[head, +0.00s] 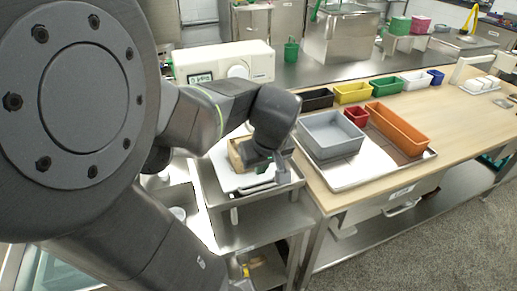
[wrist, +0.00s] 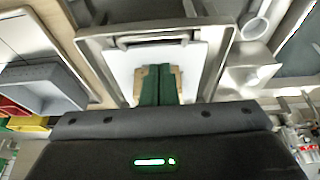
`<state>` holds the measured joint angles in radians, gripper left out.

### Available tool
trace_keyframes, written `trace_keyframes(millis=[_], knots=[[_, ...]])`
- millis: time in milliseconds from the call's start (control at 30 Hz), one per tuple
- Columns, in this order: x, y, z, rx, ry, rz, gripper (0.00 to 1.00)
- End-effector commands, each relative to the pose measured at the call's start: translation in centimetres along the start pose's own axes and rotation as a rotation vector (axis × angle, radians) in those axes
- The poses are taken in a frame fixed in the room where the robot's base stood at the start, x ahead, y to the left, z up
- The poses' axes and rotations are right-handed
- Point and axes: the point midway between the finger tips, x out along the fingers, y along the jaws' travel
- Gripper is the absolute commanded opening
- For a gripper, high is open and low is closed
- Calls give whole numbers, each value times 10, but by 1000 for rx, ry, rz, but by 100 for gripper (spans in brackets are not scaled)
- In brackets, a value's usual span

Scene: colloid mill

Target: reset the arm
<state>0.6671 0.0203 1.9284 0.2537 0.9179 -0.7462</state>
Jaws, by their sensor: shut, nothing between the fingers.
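My arm reaches across the left of the head view and bends down over a metal-framed stand with a white board (head: 228,180). My gripper (wrist: 158,85) shows in the wrist view as two green fingers side by side, shut with nothing between them. In the head view, my gripper (head: 262,160) is low over the white board. A brown, wood-coloured piece (head: 235,152) is beside it there, and brown also shows on both sides of the fingers in the wrist view. I cannot tell whether the fingers touch it.
A grey bin (head: 330,136), a small red bin (head: 356,116) and an orange bin (head: 398,128) sit on a metal tray (head: 350,177) on the wooden table to the right. Several coloured bins line its back. A white machine (head: 220,62) with a display stands behind my arm.

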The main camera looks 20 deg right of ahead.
Motion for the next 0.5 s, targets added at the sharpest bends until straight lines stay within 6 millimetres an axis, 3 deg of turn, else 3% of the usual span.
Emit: trace_keyframes(millis=[33,200,500], knots=[[-13,1,-2,0,6,5,0],[-39,1,-2,0,4,3,0],[-50,0,-1,-1,2,0,0]])
